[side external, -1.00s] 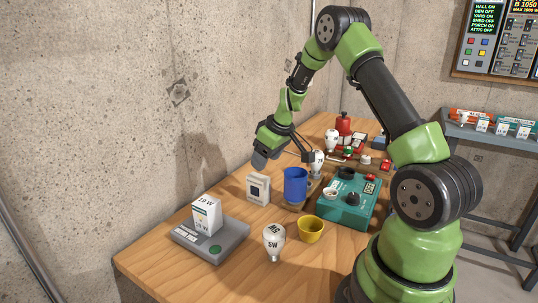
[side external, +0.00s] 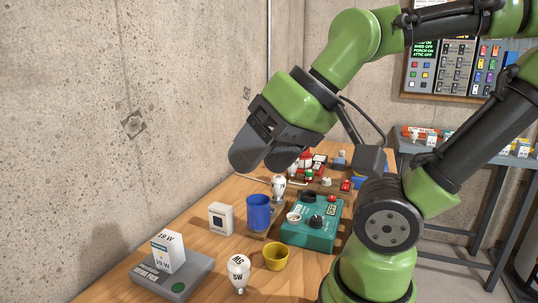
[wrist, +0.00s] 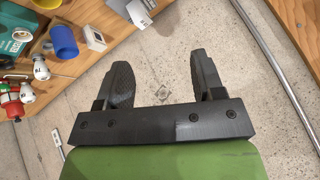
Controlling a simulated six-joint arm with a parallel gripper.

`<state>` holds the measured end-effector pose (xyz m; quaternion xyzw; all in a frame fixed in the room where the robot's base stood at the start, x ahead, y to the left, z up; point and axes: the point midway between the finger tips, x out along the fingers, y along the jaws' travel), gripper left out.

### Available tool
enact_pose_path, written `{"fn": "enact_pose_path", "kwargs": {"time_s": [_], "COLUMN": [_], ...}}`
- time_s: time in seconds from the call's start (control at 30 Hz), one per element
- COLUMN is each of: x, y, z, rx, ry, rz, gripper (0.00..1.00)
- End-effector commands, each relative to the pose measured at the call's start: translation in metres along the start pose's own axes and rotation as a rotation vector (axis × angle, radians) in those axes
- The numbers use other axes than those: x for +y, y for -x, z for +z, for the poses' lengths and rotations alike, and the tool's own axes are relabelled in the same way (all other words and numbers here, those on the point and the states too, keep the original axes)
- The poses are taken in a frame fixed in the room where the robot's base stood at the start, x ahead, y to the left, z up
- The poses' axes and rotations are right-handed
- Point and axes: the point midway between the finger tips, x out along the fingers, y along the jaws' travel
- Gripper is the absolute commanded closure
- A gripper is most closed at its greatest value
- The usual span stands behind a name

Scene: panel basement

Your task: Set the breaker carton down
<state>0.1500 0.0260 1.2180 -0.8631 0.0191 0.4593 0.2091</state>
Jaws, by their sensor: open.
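A small white carton with a dark square on its face (side external: 221,218) stands upright on the wooden table, left of the blue cup. It also shows in the wrist view (wrist: 95,38). A second white carton, marked 19 W (side external: 168,252), stands on a grey pad (side external: 190,278) at the front left. I cannot read which one is the breaker carton. My gripper (side external: 262,157) is open and empty, raised above the table and apart from both cartons. In the wrist view its fingers (wrist: 160,78) are spread, with only concrete between them.
Several small parts crowd the table's far end. A concrete wall (side external: 90,120) rises along the left.

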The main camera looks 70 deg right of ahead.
Motion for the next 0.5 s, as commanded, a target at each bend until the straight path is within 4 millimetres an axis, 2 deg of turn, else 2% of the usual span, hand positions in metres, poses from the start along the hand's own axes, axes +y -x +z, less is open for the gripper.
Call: {"fn": "enact_pose_path", "kwargs": {"time_s": [0.03,0.1,0.13,0.5], "x": [0.0002,0.0007,0.0007,0.0006], "y": [0.002,0.0028,0.0029,0.0028], "z": [0.0043,0.0071,0.0076,0.0066], "rx": [0.004,0.005,0.005,0.005], "ry": [-0.005,-0.012,-0.014,-0.013], "rz": [-0.006,-0.007,-0.008,-0.007], "gripper": [0.27,0.11,0.06,0.06]}}
